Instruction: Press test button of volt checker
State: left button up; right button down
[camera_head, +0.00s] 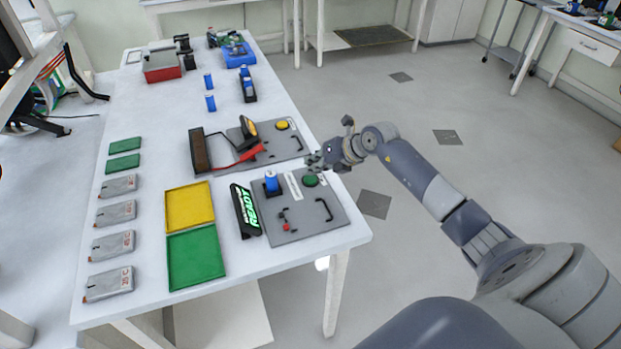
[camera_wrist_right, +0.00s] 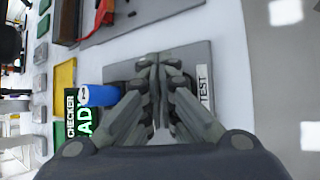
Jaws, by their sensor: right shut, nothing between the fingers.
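The volt checker is a grey plate (camera_head: 295,232) near the table's front right corner, with a round green button (camera_head: 310,181) at its far edge. A blue cylinder (camera_head: 271,182) stands on it, and a black display (camera_head: 246,211) with green "READY" text stands at its left. My right gripper (camera_head: 314,162) is shut and empty, near the button's far side. In the right wrist view the closed fingertips (camera_wrist_right: 156,62) are over the plate (camera_wrist_right: 203,55), beside its "TEST" label (camera_wrist_right: 204,88). The button cannot be seen there, apparently hidden by the fingers. My left gripper is not in view.
A second grey plate (camera_head: 283,150) with a yellow button (camera_head: 282,125) and a red clamp (camera_head: 252,153) lies behind. Yellow (camera_head: 190,206) and green (camera_head: 196,257) trays lie left of the display. Several grey battery packs line the table's left edge. Open floor lies right of the table.

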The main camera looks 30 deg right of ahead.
aim_at(312, 177)
jog(key=shift+f, duration=0.15)
jog(key=shift+f, duration=0.25)
jog(key=shift+f+b, duration=0.5)
dwell(0.8)
jog(key=shift+r+p, duration=0.75)
jog(key=shift+r, duration=0.1)
jog(key=shift+r, duration=0.15)
notch_tip(312, 177, up, 5)
jog(key=p, duration=0.4)
jog(key=shift+a, duration=0.1)
dwell(0.5)
